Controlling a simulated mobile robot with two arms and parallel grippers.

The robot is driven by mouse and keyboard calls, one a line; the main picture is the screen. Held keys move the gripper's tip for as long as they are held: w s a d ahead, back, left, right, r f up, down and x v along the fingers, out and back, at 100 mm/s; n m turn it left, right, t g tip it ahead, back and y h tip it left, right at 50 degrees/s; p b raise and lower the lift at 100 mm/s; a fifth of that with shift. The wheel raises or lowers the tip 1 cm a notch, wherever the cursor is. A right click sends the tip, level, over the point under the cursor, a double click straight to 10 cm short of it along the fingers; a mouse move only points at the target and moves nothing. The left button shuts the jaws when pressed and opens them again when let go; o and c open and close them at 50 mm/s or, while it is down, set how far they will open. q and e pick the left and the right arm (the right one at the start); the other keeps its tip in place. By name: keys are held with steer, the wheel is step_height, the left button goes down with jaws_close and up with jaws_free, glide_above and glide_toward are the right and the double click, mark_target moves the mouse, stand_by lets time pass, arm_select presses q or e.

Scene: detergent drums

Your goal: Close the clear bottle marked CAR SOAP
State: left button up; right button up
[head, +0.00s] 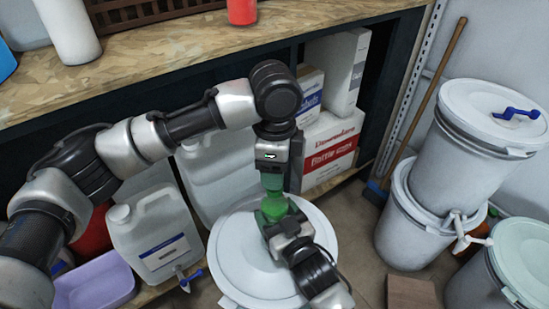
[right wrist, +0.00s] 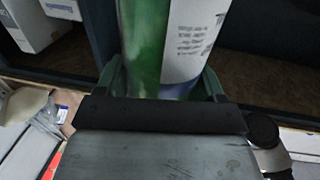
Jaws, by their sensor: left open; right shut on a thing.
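A green bottle (head: 273,207) stands above the white drum lid in the head view. My right gripper (head: 275,220) is shut on its body from the front. In the right wrist view the bottle (right wrist: 145,45) sits between the fingers, green with a white label whose print is too cut off to read. My left gripper (head: 272,182) points down directly over the bottle's top and is open. It hides the bottle's mouth, so I cannot tell whether a cap is there or whether the fingers touch it.
The white drum lid (head: 235,262) lies beneath the grippers. A wooden shelf (head: 180,52) runs behind, with cartons (head: 330,150) below it. White jugs (head: 158,235) and a lilac tub (head: 95,287) stand left. Stacked drums (head: 450,170) and a broom (head: 425,95) stand right.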

arm_select(q)
steer(key=n, duration=0.2)
steer(key=r+n, duration=0.1)
steer(key=n, duration=0.3)
steer(key=shift+r, duration=0.25)
steer(key=n, duration=0.3)
steer(key=shift+r, duration=0.35)
steer(key=n, duration=0.4)
steer(key=shift+r, duration=0.4)
glide_toward(274, 217)
steer(key=shift+w+f, duration=1.45)
steer(key=shift+w, duration=0.1)
steer(key=shift+c, duration=0.3)
steer(key=c, duration=0.9)
steer(key=o, duration=1.1)
